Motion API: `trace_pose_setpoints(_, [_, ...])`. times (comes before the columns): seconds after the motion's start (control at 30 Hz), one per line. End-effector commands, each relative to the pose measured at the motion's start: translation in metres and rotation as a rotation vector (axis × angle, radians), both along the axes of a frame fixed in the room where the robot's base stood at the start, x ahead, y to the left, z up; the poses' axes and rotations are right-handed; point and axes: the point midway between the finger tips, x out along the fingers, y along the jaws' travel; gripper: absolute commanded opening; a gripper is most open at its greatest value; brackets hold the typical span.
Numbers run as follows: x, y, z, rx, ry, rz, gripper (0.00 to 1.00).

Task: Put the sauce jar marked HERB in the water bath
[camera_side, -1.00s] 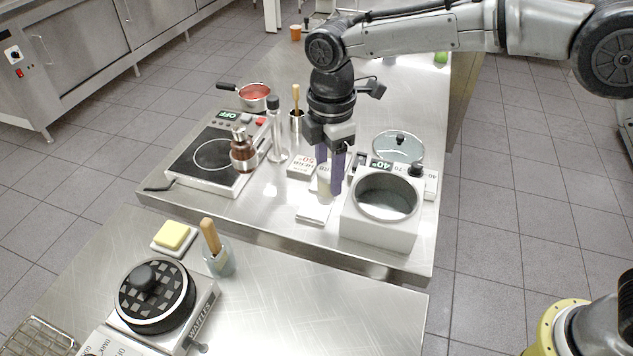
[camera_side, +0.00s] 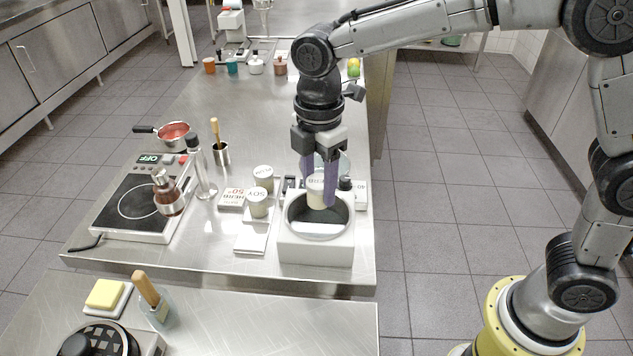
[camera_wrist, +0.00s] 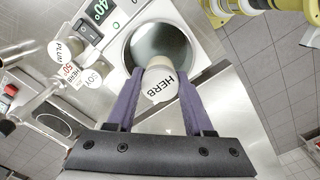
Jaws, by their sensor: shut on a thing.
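The white jar marked HERB (camera_wrist: 162,84) is upright between the fingers of my gripper (camera_wrist: 156,92), its label readable in the wrist view. In the side view my gripper (camera_side: 319,194) is shut on this jar (camera_side: 315,188), over the back part of the water bath's opening. The water bath (camera_side: 316,250) is a white box with a round, dark, open well; its well also shows in the wrist view (camera_wrist: 160,48), beyond the jar. The jar appears above the well; its exact height over the rim is hard to tell.
Jars marked SOY (camera_side: 258,207) and PLUM (camera_side: 263,176) stand left of the bath, by a HERB 50° sign (camera_side: 231,200). A hotplate (camera_side: 137,203) with a brown bottle (camera_side: 167,193) is further left.

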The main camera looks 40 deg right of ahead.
Motion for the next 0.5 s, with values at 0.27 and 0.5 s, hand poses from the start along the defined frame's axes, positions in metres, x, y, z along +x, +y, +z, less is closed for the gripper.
trace_pose_setpoints(0.27, [0.003,-0.002,-0.019,0.0,0.001,0.001,0.0])
trace_pose_setpoints(0.5, [0.003,-0.002,-0.041,0.0,0.001,0.001,0.0])
